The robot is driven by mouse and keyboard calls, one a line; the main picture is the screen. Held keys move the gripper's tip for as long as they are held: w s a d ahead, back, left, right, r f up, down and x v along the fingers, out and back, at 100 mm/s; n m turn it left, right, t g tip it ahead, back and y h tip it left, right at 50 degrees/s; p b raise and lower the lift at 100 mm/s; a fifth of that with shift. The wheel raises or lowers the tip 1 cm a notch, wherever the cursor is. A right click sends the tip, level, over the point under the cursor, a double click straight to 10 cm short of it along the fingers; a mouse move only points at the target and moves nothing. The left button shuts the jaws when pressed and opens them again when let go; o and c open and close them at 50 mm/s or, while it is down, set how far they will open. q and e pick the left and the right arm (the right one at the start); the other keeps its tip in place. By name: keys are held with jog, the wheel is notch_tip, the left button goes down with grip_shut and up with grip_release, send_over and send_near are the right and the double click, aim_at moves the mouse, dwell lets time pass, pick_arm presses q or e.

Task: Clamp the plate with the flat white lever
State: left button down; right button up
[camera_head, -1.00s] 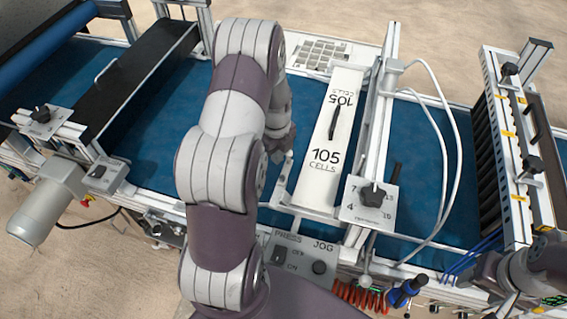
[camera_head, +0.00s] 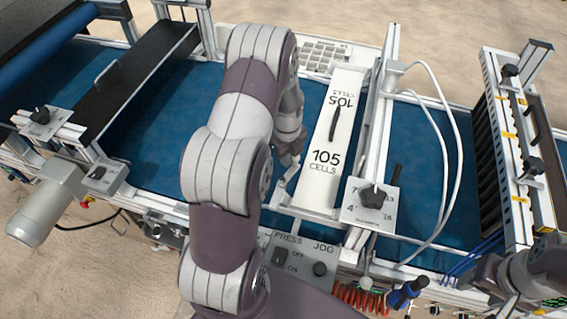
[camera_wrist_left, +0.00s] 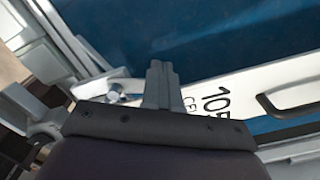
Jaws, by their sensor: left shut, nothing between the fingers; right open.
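The white plate (camera_head: 321,150) marked 105 CELLS lies across the blue belt, with a dark handle on top. The flat white lever (camera_head: 283,190) is at its near left edge, partly hidden by my left gripper. In the left wrist view the lever (camera_wrist_left: 116,88) shows with a round pivot, beside the end of the plate (camera_wrist_left: 240,98). My left gripper (camera_head: 290,163) is shut and empty, its fingertips (camera_wrist_left: 160,68) close beside the lever; contact is unclear. My right gripper (camera_head: 508,285) is open at the lower right, its fingers hard to make out.
A metal rail with a dark knob (camera_head: 373,195) runs right of the plate, with white hoses (camera_head: 459,150) beyond. A PRESS/JOG panel (camera_head: 297,260) is at the front. The blue belt (camera_head: 160,140) left of my arm is clear.

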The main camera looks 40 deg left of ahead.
aim_at(302, 175)
pick_arm(q)
jog(key=shift+w+d, duration=0.25)
jog(key=shift+d, duration=0.9)
jog(key=shift+s+d+p, duration=0.2)
jog(key=shift+d+p, duration=0.1)
jog(key=shift+d, duration=0.5)
jog(key=shift+s+d+p, duration=0.2)
jog(key=shift+d+p, duration=0.05)
jog(key=shift+d, duration=0.55)
notch_tip(302, 175, up, 8)
jog(key=p, duration=0.6)
jog(key=shift+f, duration=0.25)
